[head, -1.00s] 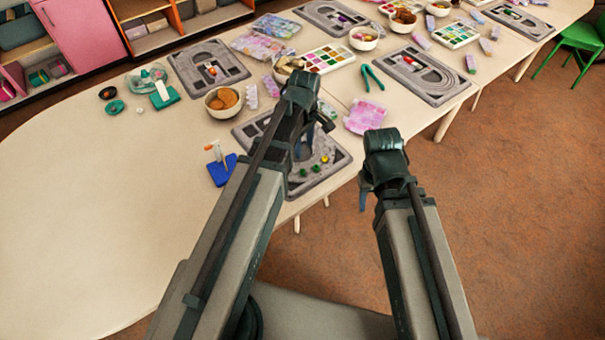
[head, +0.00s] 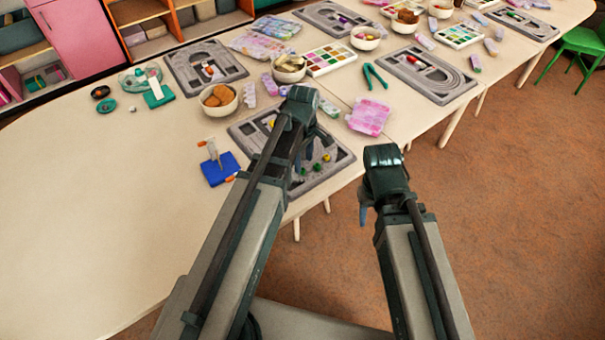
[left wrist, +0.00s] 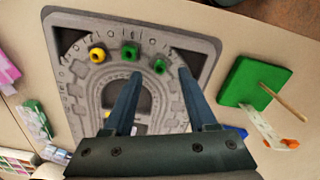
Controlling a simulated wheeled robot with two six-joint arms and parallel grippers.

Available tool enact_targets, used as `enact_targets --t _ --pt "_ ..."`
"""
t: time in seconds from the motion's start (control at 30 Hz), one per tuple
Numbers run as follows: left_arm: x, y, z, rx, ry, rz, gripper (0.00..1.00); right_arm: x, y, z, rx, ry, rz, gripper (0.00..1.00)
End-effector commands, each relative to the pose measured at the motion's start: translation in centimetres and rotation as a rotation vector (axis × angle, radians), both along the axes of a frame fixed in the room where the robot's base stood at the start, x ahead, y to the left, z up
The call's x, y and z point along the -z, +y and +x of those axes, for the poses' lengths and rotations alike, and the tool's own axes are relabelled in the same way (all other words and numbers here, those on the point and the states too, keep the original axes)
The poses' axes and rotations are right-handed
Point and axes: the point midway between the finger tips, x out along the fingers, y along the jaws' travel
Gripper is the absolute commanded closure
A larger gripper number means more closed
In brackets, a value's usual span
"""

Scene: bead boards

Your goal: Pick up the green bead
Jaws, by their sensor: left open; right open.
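A grey bead board (head: 342,167) lies near the table's front edge and fills much of the left wrist view (left wrist: 205,48). At its curved end sit a yellow bead (left wrist: 97,54), a green bead (left wrist: 130,53) and a second green bead (left wrist: 160,66). My left gripper (left wrist: 160,73) is open above the board, its fingertips on either side of the second green bead in that view. The height gap cannot be told. In the head view my left arm covers part of the board; green beads (head: 303,171) show beside it. My right gripper (head: 366,203) is open and empty, off the table's front edge.
A blue pad (head: 220,168) lies left of the board. A green pad (left wrist: 240,82) with a stick lies beside the board in the left wrist view. A bowl (head: 232,108) and a pink bag (head: 369,117) stand nearby.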

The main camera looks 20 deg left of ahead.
Motion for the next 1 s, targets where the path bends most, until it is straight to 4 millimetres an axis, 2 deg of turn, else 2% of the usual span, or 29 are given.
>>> enact_targets --t 0.03,0.27,0.57,0.67,0.9,1.0 --pt "1.2 0.1 0.1 -0.001 0.000 0.000 0.42 1.2 0.0 0.0 0.000 0.000 0.000 0.50" --pt "3.9 0.3 0.2 0.000 0.000 0.000 0.42 3.9 0.0 0.0 0.000 0.000 0.000 0.50" --pt "4.0 0.3 0.2 0.000 0.000 0.000 0.42 4.0 0.0 0.0 -0.001 0.000 0.000 0.50" --pt "4.0 0.3 0.2 0.000 0.000 0.000 0.57 4.0 0.0 0.0 -0.001 0.000 0.000 0.50" --pt "4.0 0.3 0.2 0.000 0.000 0.000 1.00 4.0 0.0 0.0 -0.001 0.000 0.000 0.50" --pt "4.0 0.3 0.2 0.000 0.000 0.000 1.00 4.0 0.0 0.0 -0.001 0.000 0.000 0.50"
